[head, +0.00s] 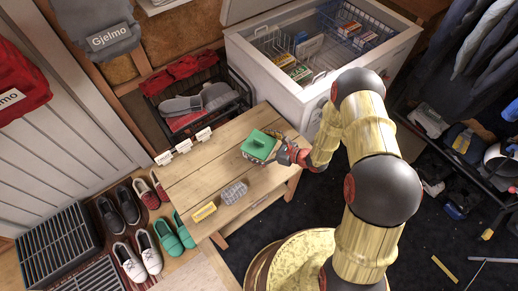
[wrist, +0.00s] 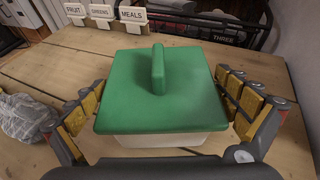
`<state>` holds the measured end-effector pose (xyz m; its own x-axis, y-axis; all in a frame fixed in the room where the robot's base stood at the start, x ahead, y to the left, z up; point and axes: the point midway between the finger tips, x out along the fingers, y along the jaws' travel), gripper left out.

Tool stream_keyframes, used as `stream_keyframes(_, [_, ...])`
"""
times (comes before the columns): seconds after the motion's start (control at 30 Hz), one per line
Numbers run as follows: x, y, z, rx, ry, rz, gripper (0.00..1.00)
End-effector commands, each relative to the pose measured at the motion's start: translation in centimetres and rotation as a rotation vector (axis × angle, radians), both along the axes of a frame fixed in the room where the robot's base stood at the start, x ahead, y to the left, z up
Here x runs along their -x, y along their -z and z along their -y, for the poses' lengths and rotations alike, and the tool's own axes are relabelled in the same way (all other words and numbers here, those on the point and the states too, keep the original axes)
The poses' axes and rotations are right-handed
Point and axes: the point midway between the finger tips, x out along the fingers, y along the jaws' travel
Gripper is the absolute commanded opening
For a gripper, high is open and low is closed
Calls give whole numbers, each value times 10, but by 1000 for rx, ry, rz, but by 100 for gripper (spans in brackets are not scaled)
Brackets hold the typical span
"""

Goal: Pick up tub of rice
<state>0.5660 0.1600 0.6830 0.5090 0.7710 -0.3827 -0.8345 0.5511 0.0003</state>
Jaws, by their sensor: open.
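The tub (head: 260,145) has a green lid with a raised ridge handle and a pale body. It stands upright on the wooden table near its right edge. In the wrist view the tub (wrist: 162,95) fills the middle. My gripper (head: 285,153) is at the tub's right side in the head view. In the wrist view my gripper (wrist: 165,110) is open, with one finger on each side of the tub. Whether the fingers touch the tub cannot be told. No writing shows on the tub, so its contents cannot be seen.
The wooden table (head: 190,170) also holds a clear crumpled-looking container (head: 234,192), a yellow box (head: 204,212) and small signs (head: 183,146) along its back edge. An open chest freezer (head: 290,95) stands behind right. Shoes (head: 130,262) line the floor at left.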

Motion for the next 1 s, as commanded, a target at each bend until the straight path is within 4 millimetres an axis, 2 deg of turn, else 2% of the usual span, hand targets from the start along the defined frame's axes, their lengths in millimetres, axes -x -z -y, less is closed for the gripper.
stream_keyframes(0.07, [0,0,0,0,0,0,99])
stream_keyframes(1.0, [0,0,0,1,0,-1,46])
